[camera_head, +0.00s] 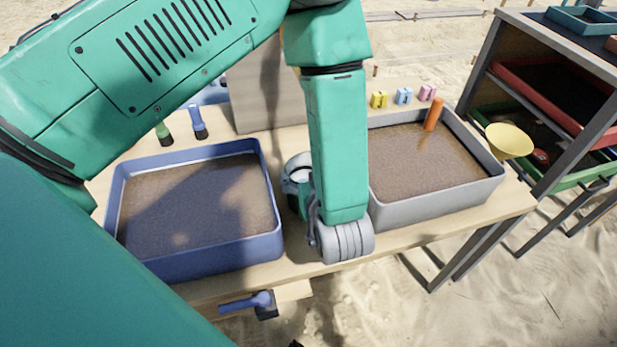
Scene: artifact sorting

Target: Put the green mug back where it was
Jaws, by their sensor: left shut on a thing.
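My left arm comes in from the left and its forearm hangs down between two sand trays. My left gripper (312,212) is low between the trays, mostly hidden behind my forearm and grey wrist. It is shut on what looks like the green mug (293,200), a rounded thing with a pale rim and a dark green side. Only the mug's left part shows, left of my forearm. Whether its base touches the table is hidden. My right gripper is not in view.
A blue sand tray (268,200) stands left and a grey sand tray (440,205) right, with an orange cylinder (433,115) in it. Two brushes (198,122), small lettered blocks (404,96) and a board (268,100) stand behind. A shelf (500,45) and yellow bowl (509,140) are at right.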

